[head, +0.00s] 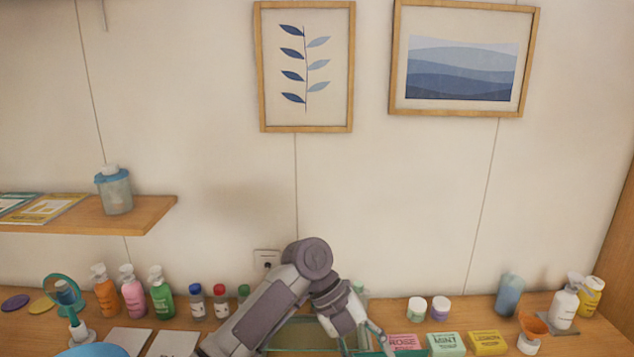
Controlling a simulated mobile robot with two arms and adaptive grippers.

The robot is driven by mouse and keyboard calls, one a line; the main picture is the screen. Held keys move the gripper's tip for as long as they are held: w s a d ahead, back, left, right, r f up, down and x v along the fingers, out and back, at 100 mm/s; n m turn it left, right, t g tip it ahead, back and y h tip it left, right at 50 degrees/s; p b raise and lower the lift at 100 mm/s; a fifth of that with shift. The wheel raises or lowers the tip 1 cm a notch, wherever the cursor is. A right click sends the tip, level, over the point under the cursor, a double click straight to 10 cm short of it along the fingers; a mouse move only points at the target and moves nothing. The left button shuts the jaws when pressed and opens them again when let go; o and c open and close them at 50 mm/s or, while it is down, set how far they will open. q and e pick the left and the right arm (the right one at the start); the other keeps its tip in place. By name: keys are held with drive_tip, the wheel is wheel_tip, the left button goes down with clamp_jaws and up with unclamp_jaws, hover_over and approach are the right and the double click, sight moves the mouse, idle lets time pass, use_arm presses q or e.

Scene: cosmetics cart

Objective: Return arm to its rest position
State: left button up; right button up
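One grey arm, my left by the side it comes from, rises from the bottom edge left of centre. It bends at a high elbow and slopes down to the right. Its gripper (364,343) is low in the head view, over the teal-rimmed clear tray (292,321) and beside the rose box (407,342). The lower frame edge cuts off the fingertips, so I cannot tell whether it is open or holds anything. My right gripper is not in view.
Pump bottles (132,291) and small capped jars (197,302) stand behind the arm on the left. Mint (446,344) and lemon (488,343) boxes lie right of the gripper. Further right are an orange funnel (534,325) and a white pump bottle (565,305). A wall shelf (150,214) juts out upper left.

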use_arm(q)
drive_tip(key=s+a+f+n+t, duration=0.2)
drive_tip(key=s+a+f+n, duration=0.35)
drive_tip(key=f+n, duration=0.3)
drive_tip(key=s+a+f+n+t, duration=0.2)
drive_tip(key=s+a+f+n, duration=0.2)
drive_tip(key=s+f+n, duration=0.35)
drive_tip(key=s+a+f+n+t+y, duration=0.2)
drive_tip(key=s+a+n+y, duration=0.1)
drive_tip(key=s+a+n, duration=0.6)
drive_tip(key=s+a+f+n+t+y, duration=0.1)
drive_tip(key=s+a+n+y, duration=0.3)
drive_tip(key=a+n, duration=0.6)
wheel_tip(320, 180, down, 31)
drive_tip(key=s+a+m+g+b, duration=0.1)
drive_tip(key=m+b, duration=0.2)
drive_tip(key=b, duration=0.4)
drive_tip(key=s+a+f+b, duration=0.1)
drive_tip(key=s+f+b, duration=0.2)
drive_tip(key=s+f, duration=0.5)
drive_tip(key=s+a+f+g+b, duration=0.1)
drive_tip(key=s+a+f+b, duration=0.1)
drive_tip(key=s+f, duration=0.7)
wheel_tip(320, 180, down, 7)
drive_tip(key=shift+s+a+r+b, duration=0.1)
drive_tip(key=shift+s+a+b, duration=0.15)
drive_tip(key=shift+b, duration=0.25)
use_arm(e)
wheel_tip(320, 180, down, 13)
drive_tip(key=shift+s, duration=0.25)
